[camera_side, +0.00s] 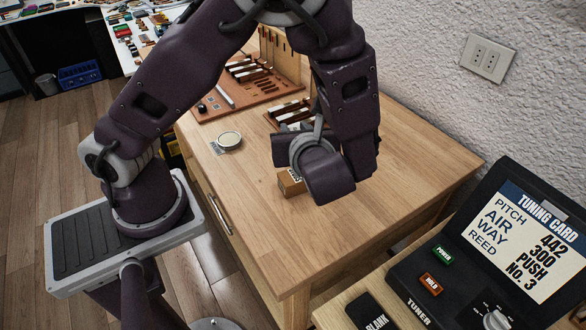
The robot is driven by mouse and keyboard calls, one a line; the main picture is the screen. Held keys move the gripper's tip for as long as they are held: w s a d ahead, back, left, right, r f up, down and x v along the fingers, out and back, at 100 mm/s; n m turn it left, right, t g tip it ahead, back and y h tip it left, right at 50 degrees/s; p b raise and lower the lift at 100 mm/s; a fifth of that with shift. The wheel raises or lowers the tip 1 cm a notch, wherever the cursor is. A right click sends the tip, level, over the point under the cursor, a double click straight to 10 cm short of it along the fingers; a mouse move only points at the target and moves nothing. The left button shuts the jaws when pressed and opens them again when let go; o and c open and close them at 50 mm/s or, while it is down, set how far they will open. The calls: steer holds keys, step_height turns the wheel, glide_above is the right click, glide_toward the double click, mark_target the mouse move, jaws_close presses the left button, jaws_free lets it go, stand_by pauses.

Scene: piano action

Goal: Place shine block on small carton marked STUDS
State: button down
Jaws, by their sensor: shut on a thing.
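A small brown carton (291,183) with a printed label stands on the wooden bench, partly hidden by my wrist. Its lettering is too small to read. My gripper (290,162) is low over the bench, beside or just above the carton; my wrist covers most of it. The fingertips are hidden, and so is the thing they are shut on. I cannot make out the shine block anywhere, nor tell whether anything touches the carton's top.
A round tin (229,138) lies on a small card left of the carton. Wooden piano-action parts on a reddish board (245,88) are behind. A black tuner (500,262) stands at the lower right. The bench front and right are clear.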

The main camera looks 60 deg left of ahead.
step_height(320, 180, down, 8)
steer(key=shift+f, duration=0.25)
steer(key=shift+f, duration=0.1)
steer(key=c, duration=1.1)
jaws_free()
steer(key=shift+c, duration=0.2)
